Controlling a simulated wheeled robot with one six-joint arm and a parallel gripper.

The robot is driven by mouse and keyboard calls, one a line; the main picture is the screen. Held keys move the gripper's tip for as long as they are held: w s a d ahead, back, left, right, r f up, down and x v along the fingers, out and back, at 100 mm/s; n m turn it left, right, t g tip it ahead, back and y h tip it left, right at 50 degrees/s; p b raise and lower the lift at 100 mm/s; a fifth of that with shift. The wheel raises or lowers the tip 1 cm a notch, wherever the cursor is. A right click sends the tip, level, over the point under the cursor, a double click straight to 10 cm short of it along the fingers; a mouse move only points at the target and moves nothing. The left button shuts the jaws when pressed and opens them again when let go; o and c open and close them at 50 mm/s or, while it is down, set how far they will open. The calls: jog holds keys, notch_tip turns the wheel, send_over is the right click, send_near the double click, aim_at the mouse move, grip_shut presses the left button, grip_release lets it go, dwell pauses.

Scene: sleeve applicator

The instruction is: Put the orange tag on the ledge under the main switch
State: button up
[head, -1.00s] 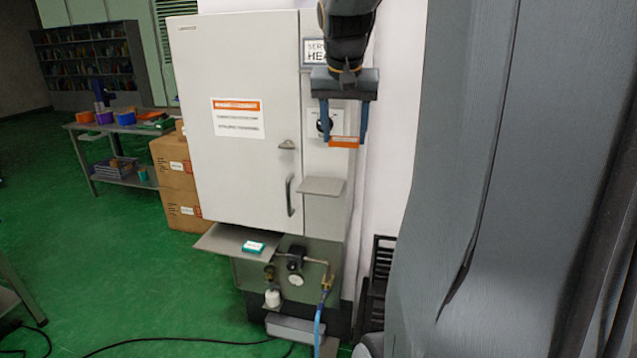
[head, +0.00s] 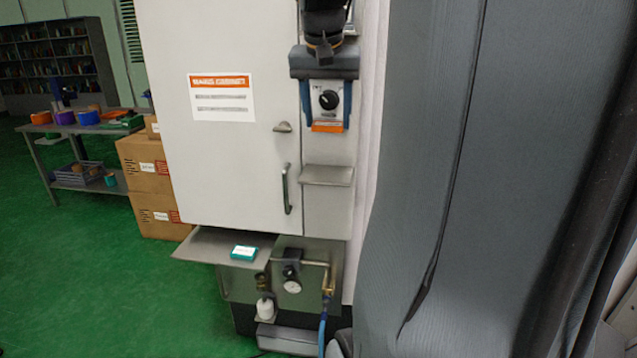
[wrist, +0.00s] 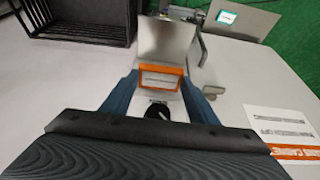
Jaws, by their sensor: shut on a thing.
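The orange tag (head: 327,126) is between the fingertips of my gripper (head: 326,122), which is shut on it in front of the cabinet's right-hand panel. In the wrist view the tag (wrist: 161,78) shows an orange frame around a pale printed label, held between the blue fingers (wrist: 160,90). The main switch (head: 328,100) is a black knob on a white plate, seen between the fingers, just above the tag. The small grey ledge (head: 327,175) juts from the panel below the switch and the tag. Its visible top is bare, and it also shows in the wrist view (wrist: 165,38).
The cabinet door (head: 225,170) with its handle (head: 286,188) is left of the ledge. A lower shelf (head: 205,245) carries a teal box (head: 244,253). A gauge and blue hose sit below. A grey curtain-like surface (head: 440,150) fills the right side.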

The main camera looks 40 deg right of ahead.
aim_at(327, 173)
jog(key=shift+w+f, duration=0.2)
jog(key=shift+f, duration=0.55)
notch_tip(327, 173, down, 9)
jog(key=shift+f+p, duration=0.1)
jog(key=shift+p, duration=0.5)
jog(key=shift+f, duration=0.1)
jog(key=o, duration=1.1)
